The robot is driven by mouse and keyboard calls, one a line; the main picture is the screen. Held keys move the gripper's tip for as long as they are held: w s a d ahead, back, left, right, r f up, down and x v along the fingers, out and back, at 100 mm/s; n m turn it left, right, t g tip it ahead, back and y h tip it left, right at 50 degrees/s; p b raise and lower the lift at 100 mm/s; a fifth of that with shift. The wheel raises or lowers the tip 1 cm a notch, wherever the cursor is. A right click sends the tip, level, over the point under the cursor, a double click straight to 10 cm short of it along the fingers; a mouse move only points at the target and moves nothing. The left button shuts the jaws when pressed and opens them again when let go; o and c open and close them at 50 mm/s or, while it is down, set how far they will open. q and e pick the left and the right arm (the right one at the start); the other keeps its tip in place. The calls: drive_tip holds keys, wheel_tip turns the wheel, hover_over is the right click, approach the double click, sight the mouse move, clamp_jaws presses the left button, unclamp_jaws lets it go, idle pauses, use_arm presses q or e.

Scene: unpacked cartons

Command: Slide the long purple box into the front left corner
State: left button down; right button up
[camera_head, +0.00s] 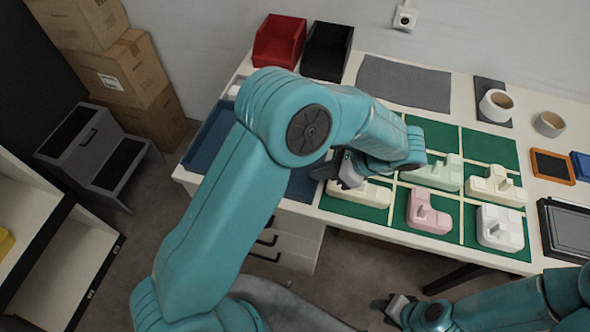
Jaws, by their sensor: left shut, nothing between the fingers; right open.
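I see no long purple box in this view; my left arm covers part of the table. A green mat (472,228) divided by pale strips lies on the table's front half. On it stand a cream block (362,192), a mint block (436,174), another cream block (496,187), a pink block (428,212) and a white block (500,228). My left gripper (328,171) is shut and empty near the mat's left edge, beside the front-left cream block. My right gripper (382,303) is open and empty, low in front of the table.
A blue tray (205,140) lies at the table's left, partly hidden by my arm. Red (280,42) and black (327,50) bins stand at the back. Tape rolls (496,105) and a framed panel (552,167) are at right. A grey step stool (95,150) stands on the floor.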

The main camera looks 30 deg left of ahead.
use_arm(q)
drive_tip(key=p+x, duration=0.1)
drive_tip(key=x, duration=0.9)
drive_tip(key=shift+s+a+r, duration=0.1)
drive_tip(key=shift+s+r, duration=0.05)
drive_tip(key=a, duration=0.1)
drive_tip(key=s+a+p, duration=0.1)
drive_tip(key=a, duration=0.1)
drive_tip(key=shift+a, duration=0.1)
drive_tip(key=shift+a+p, duration=0.2)
drive_tip(key=shift+p, duration=0.1)
drive_tip(key=shift+a, duration=0.15)
drive_tip(key=s+a+b, duration=0.1)
drive_tip(key=a, duration=0.2)
drive_tip(key=a+b, duration=0.2)
drive_tip(key=a, duration=0.2)
drive_tip(key=s+a+b, duration=0.1)
drive_tip(key=a, duration=0.2)
drive_tip(key=shift+s+a+f+b, duration=0.25)
drive_tip(key=shift+s+a+b, duration=0.05)
drive_tip(key=shift+s+a, duration=0.1)
drive_tip(key=shift+a+r, duration=0.1)
drive_tip(key=shift+a, duration=0.45)
